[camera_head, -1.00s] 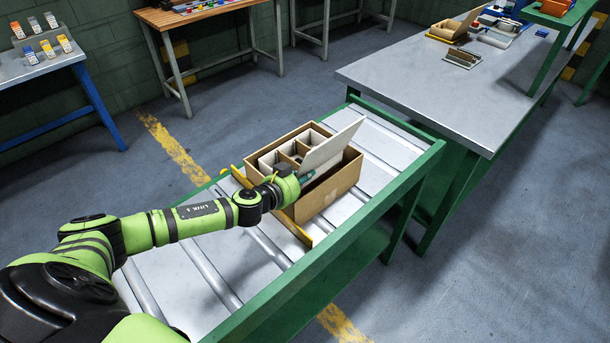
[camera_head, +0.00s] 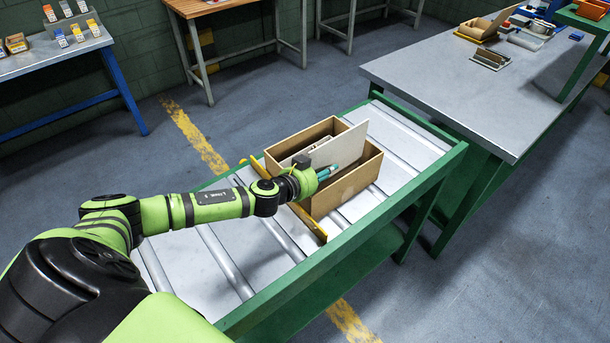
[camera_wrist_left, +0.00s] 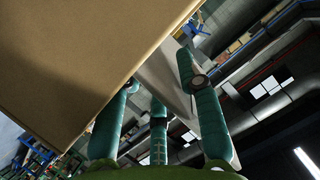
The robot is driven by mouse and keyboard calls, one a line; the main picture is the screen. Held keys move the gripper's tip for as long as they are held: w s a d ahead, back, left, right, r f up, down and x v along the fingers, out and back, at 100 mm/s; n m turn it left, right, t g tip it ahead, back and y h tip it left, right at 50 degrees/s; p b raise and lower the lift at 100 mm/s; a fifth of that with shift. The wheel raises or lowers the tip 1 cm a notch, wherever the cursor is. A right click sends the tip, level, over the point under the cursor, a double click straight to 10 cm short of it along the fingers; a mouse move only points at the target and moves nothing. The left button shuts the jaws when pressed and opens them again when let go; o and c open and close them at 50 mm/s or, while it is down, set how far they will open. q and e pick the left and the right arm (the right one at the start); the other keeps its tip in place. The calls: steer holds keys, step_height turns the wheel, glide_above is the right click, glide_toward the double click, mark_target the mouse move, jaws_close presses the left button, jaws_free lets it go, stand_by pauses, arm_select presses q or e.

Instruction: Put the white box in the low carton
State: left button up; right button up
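The low brown carton (camera_head: 343,193) stands on the roller table. The white box sits down inside it, mostly hidden by the carton walls; its pale raised panel (camera_head: 342,146) sticks up above the rim at a tilt. My left gripper (camera_head: 326,172) is at the near side of the carton, beside the panel's lower edge. In the left wrist view its teal fingers (camera_wrist_left: 155,90) are spread apart. The pale panel (camera_wrist_left: 178,80) runs behind the right finger, and brown board (camera_wrist_left: 70,60) fills the upper left. Whether a finger touches the panel is unclear. My right gripper is not visible.
A yellow bar (camera_head: 310,222) crosses the rollers just left of the carton. A green rail (camera_head: 400,190) edges the roller table (camera_head: 232,262). The grey table (camera_head: 450,85) at the right has open space, with another carton (camera_head: 480,30) at its back.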

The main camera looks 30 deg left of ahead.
arm_select(q)
steer(key=b+v, duration=0.2)
steer(key=v, duration=1)
steer(key=shift+b, duration=0.3)
steer(key=shift+w, duration=0.1)
stand_by(0.6)
